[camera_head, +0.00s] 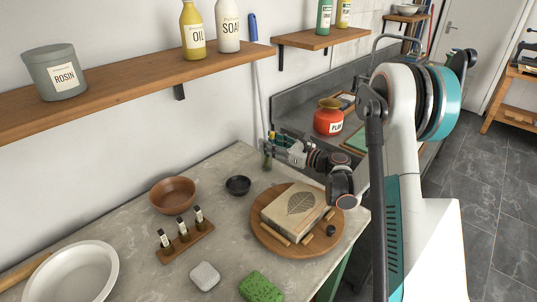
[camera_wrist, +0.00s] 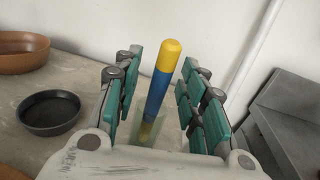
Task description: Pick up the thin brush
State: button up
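A thin stick with a yellow end and a blue shaft, seemingly the thin brush (camera_wrist: 162,78), stands nearly upright in the wrist view. Its lower end is in a greenish, see-through holder (camera_wrist: 168,132); its bristles cannot be made out. My gripper (camera_wrist: 160,68) is open, with its teal-padded fingers on both sides of the shaft and a gap on each side. In the head view my gripper (camera_head: 271,143) is at the back edge of the stone-topped table, just above the small dark greenish holder (camera_head: 267,161), and mostly hides the brush.
A small black bowl (camera_head: 238,186) and a brown bowl (camera_head: 172,195) stand left of my gripper. A round wooden board (camera_head: 268,236) with a leaf-printed block (camera_head: 296,208) lies in front. A pole with a blue grip (camera_head: 253,28) leans on the wall behind.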

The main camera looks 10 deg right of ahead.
grip_shut()
jog(key=shift+w+r, duration=0.1)
jog(key=shift+r, duration=0.05)
